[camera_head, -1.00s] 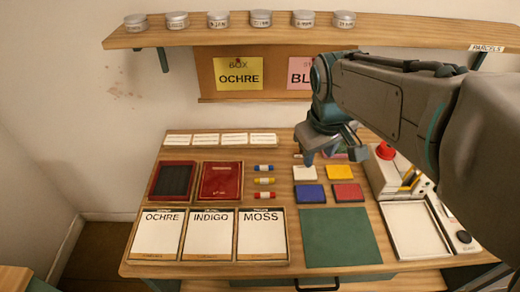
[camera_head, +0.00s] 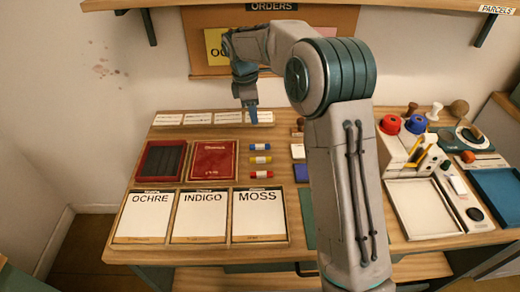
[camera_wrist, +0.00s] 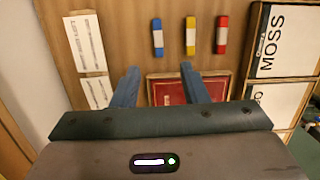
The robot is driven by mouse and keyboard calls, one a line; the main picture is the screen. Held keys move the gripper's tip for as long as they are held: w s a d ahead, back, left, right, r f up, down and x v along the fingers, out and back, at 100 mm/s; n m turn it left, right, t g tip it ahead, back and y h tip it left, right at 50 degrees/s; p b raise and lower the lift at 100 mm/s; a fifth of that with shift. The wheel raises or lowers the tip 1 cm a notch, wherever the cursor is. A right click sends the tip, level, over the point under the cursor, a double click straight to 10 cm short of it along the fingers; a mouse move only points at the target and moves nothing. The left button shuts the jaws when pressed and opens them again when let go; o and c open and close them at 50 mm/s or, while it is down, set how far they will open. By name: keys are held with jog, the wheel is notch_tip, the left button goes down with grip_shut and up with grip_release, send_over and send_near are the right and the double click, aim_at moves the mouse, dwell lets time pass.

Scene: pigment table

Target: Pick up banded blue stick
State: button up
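The blue stick (camera_head: 260,147) lies on the wooden table with a pale band around its middle. It is the farthest of a column of three, behind the yellow stick (camera_head: 260,160) and the red stick (camera_head: 261,174). In the wrist view the blue stick (camera_wrist: 157,38) lies just beyond the gap between my fingertips, with the yellow and red ones to its right. My gripper (camera_head: 252,116) points down above the back of the table, near the blue stick and apart from it. In the wrist view my gripper (camera_wrist: 159,69) has its two fingers spread with nothing between them.
A red pad (camera_head: 213,160) and a dark pad (camera_head: 161,160) lie left of the sticks. Cards labelled OCHRE, INDIGO (camera_head: 200,218) and MOSS lie in front. Pale label strips (camera_head: 199,118) line the back edge. My arm hides part of the table right of the sticks.

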send_over(260, 146)
jog(key=f, duration=0.7)
jog(key=shift+a+f, duration=0.15)
jog(key=shift+a, duration=0.25)
jog(key=shift+w+d+f, duration=0.1)
jog(key=shift+f, duration=1.4)
jog(key=shift+w+d+f, duration=0.1)
jog(key=shift+f, duration=1.35)
jog(key=shift+s, duration=0.1)
grip_shut()
